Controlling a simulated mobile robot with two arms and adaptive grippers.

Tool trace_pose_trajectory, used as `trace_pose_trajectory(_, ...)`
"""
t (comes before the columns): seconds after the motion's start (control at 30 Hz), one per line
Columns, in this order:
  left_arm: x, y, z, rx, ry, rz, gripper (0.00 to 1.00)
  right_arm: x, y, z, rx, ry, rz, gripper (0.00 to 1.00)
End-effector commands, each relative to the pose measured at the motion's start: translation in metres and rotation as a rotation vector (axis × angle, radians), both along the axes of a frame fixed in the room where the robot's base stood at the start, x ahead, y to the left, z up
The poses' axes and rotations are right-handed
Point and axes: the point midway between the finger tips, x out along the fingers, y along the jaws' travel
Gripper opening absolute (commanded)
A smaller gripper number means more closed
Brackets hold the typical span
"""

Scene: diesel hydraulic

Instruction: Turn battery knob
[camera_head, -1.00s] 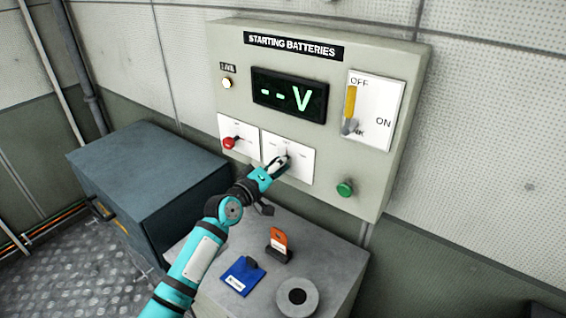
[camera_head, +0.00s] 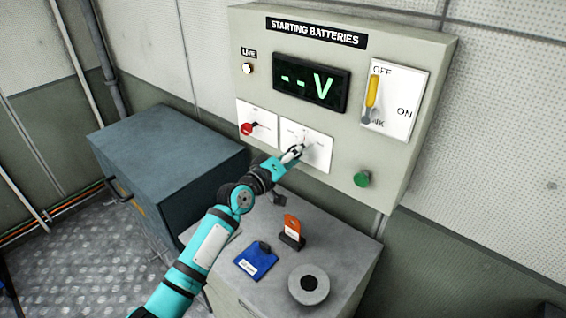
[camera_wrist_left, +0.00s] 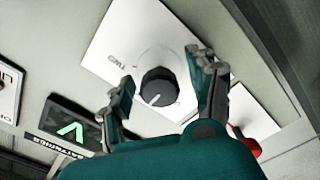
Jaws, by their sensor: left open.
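The battery panel (camera_head: 225,90) is a grey box on the wall, labelled STARTING BATTERIES. A black round knob (camera_wrist_left: 159,87) with a white pointer line sits on a white plate (camera_wrist_left: 130,40) in the left wrist view. In the head view that plate (camera_head: 318,158) is at the panel's lower middle, and my gripper hides most of the knob. My left gripper (camera_head: 294,152) is at the plate. In the left wrist view its fingers (camera_wrist_left: 165,85) are open, one on each side of the knob, with gaps between. My right gripper is in neither view.
A red knob (camera_head: 247,129) is left of the plate, and a green button (camera_head: 362,179) is lower right. A yellow-handled switch (camera_head: 372,95) is at upper right. The display (camera_head: 311,83) reads "-- V". Below, a grey cabinet (camera_head: 330,262) bears a blue item (camera_head: 256,262).

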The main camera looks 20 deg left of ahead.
Motion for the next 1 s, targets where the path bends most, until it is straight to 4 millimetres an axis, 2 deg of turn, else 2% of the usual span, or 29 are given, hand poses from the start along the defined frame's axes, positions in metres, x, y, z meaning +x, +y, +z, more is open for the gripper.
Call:
trace_pose_trajectory(0.3,-0.062,0.023,-0.002,0.005,0.004,0.0,0.59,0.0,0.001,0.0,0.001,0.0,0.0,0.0)
trace_pose_trajectory(0.5,-0.093,0.035,-0.002,0.003,0.005,0.002,0.59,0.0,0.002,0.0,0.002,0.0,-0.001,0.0)
trace_pose_trajectory(0.7,-0.105,0.039,-0.002,0.001,0.004,0.001,0.59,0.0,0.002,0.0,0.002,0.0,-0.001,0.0)
trace_pose_trajectory(1.0,-0.105,0.039,-0.001,0.0,0.004,0.001,0.59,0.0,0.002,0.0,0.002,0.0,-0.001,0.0)
